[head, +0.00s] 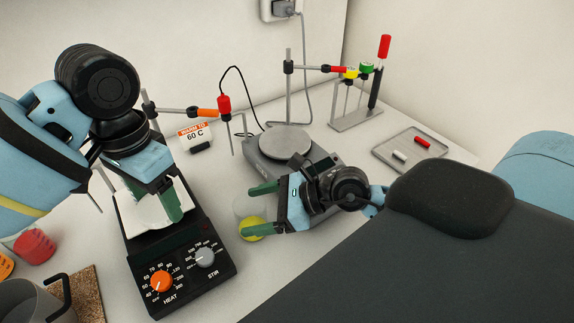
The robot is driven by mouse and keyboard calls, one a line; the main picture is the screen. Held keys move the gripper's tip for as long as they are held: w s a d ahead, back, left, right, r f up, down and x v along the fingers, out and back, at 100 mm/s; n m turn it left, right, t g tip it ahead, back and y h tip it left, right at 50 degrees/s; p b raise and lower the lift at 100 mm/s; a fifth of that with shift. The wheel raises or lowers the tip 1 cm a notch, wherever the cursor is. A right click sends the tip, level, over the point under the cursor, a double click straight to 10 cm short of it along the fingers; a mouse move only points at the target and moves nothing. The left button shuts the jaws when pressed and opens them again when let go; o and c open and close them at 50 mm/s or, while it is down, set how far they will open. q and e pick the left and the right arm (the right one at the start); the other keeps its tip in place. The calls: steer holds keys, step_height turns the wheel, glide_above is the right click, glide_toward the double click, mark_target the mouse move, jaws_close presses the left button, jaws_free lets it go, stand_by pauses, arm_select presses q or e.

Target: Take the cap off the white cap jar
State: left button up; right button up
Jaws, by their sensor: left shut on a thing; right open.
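A clear jar (241,207) with yellow contents (251,228) stands on the bench between the hot plate and the scale. No white cap can be made out on it. My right gripper (260,210) is open, with its green fingers on either side of the jar and partly covering it. I cannot tell if they touch it. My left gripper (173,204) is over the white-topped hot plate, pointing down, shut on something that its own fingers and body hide. I cannot tell whether that is the cap.
The hot plate (185,262) has an orange and a grey knob. A scale (284,139) stands behind the jar, and a grey tray (386,151) lies at right. Clamp stands rise behind. A red-lidded jar (34,246) and a cork mat (88,296) are at front left.

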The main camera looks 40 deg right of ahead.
arm_select(q)
step_height(320, 180, down, 2)
steer(key=shift+w+f+b, duration=0.1)
steer(key=shift+f+b, duration=0.15)
steer(key=shift+b, duration=0.15)
steer(key=shift+r, duration=0.1)
arm_select(e)
steer(key=v, duration=1)
steer(key=shift+s+d, duration=0.1)
